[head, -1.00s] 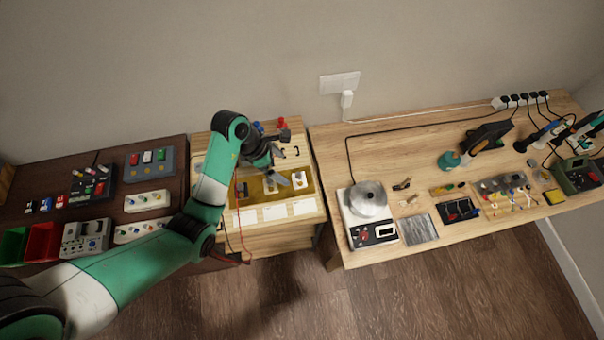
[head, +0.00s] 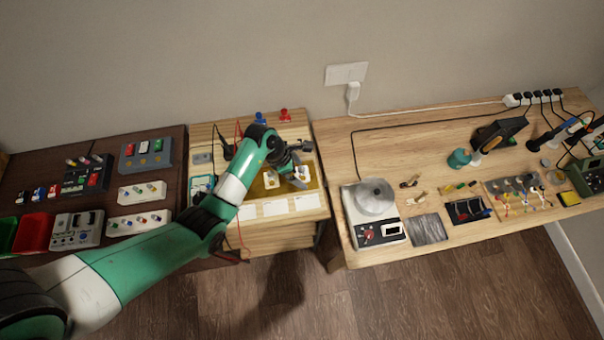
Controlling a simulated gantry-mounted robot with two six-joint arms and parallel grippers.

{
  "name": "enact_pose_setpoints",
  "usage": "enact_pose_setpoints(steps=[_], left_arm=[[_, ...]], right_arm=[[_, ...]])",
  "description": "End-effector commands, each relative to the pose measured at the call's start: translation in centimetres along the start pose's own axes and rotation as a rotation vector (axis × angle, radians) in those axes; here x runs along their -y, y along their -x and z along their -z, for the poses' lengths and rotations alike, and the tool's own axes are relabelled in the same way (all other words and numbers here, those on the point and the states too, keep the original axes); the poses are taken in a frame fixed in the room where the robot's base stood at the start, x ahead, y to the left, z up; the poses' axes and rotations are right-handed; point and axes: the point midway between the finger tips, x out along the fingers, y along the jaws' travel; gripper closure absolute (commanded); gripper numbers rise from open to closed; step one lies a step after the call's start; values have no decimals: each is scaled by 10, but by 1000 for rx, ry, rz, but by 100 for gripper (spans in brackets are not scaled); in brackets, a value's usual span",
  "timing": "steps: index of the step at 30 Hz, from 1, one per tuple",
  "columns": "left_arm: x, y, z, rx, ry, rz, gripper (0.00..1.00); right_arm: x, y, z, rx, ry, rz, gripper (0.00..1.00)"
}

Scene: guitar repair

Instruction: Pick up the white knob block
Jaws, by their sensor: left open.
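A small white block with a dark knob (head: 303,171) stands in the yellow tray (head: 312,192) on the middle wooden bench, at the tray's right end. My left gripper (head: 298,181) is open, over the tray and right by this block, partly covering it. I cannot tell whether its fingers touch the block. A second small white block (head: 271,180) is in the tray just left of the gripper. My right gripper is not in view.
White cards (head: 276,208) lie along the front of the middle bench. Blue (head: 261,118) and red (head: 285,115) items stand at its back. White strips with coloured knobs (head: 143,192) are on the dark left bench.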

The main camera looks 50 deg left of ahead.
Motion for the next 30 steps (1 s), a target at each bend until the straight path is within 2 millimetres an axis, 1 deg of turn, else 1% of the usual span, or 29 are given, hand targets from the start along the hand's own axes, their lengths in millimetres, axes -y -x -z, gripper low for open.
enact_pose_setpoints(steps=[5, 9, 11, 12, 17, 18, 20, 26, 30], left_arm=[[0, 1, 0, 0, 0, 0, 0], [0, 1, 0, 0, 0, 0, 25], [0, 1, 0, 0, 0, 0, 36], [0, 1, 0, 0, 0, 0, 43], [0, 1, 0, 0, 1, 0, 72], [0, 1, 0, 0, 1, 0, 79], [0, 1, 0, 0, 1, 0, 88], [0, 1, 0, 0, 1, 0, 88], [0, 5, -2, 0, 1, 0, 89]], right_arm=[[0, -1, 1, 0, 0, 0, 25], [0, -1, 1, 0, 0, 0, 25], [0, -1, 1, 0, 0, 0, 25], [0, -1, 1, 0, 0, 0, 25], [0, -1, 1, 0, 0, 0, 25], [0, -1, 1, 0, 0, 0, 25], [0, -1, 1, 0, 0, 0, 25], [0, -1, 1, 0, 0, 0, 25], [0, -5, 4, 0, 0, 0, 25]])
